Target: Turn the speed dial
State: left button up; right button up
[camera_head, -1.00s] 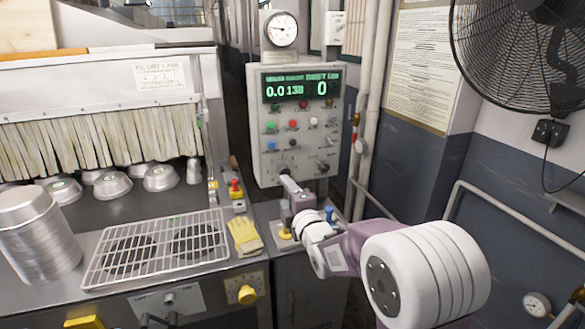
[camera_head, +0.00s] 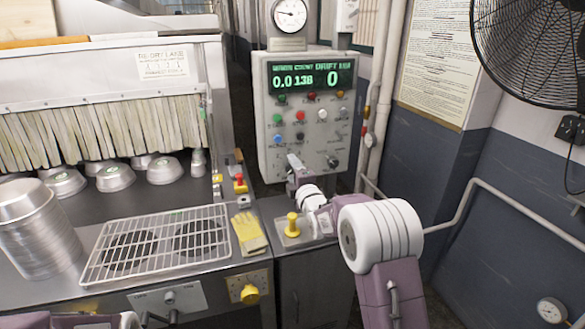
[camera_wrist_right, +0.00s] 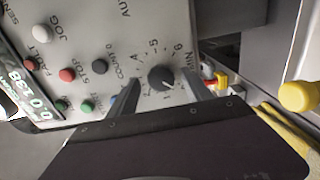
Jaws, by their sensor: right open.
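The speed dial is a small black knob with numbers around it. It shows on the grey control panel in the right wrist view (camera_wrist_right: 162,78). My right gripper (camera_wrist_right: 164,86) is open, with one finger on each side of the dial; I cannot tell whether either finger touches it. In the head view the right gripper (camera_head: 292,161) is at the lower left of the control panel (camera_head: 262,110) and hides the dial. The panel's green display (camera_head: 312,80) reads 0.0, 138 and 0. My left gripper is not in view.
Coloured buttons (camera_head: 300,116) and a second black knob (camera_head: 332,162) are close by on the panel. A wire rack (camera_head: 155,243), yellow gloves (camera_head: 248,232) and stacked pans (camera_head: 40,240) are on the left. Pipes run on the right.

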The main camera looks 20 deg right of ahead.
jog(key=shift+w+f, duration=0.15)
jog(key=shift+w, duration=0.25)
grip_shut()
jog(key=shift+f+m+b, duration=0.1)
jog(key=shift+m+b, duration=0.7)
jog(key=m+b, duration=0.1)
jog(key=m, duration=0.1)
jog(key=shift+m+b, duration=0.3)
jog(key=shift+b, duration=0.05)
jog(key=m+b, duration=0.1)
jog(key=m, duration=0.2)
jog(key=shift+m+b, duration=0.3)
jog(key=shift+b, duration=0.1)
jog(key=m+b, duration=0.1)
jog(key=m, duration=0.2)
jog(key=shift+m, duration=0.3)
jog(key=m+b, duration=0.1)
jog(key=m, duration=0.2)
jog(key=shift+m, duration=0.3)
jog(key=m, duration=0.3)
jog(key=shift+m, duration=0.3)
jog(key=m, duration=0.4)
jog(key=shift+m, duration=2)
